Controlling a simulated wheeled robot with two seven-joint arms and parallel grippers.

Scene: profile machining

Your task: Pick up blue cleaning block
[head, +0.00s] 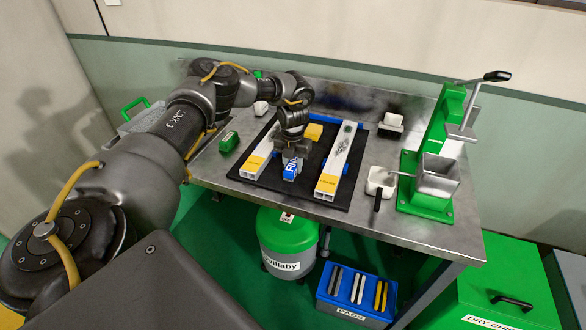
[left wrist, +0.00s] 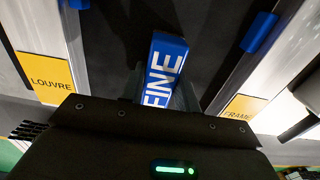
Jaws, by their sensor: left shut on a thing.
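The blue cleaning block (head: 290,171), with white lettering, is between the fingers of my left gripper (head: 291,160), over the black mat between two white profiles. In the left wrist view the blue block (left wrist: 164,72) reads "FINE" and sits between the fingers of the left gripper (left wrist: 163,95). The left gripper is shut on it. Whether the block touches the mat cannot be told. My right gripper does not show in either view.
White profiles labelled LOUVRE (left wrist: 46,72) and FRAME (left wrist: 240,108) lie on either side on the black mat (head: 300,196). A green block (head: 228,141) lies at left, a yellow block (head: 314,131) behind. A white dish (head: 381,178) with a brush and a green press (head: 425,200) stand right.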

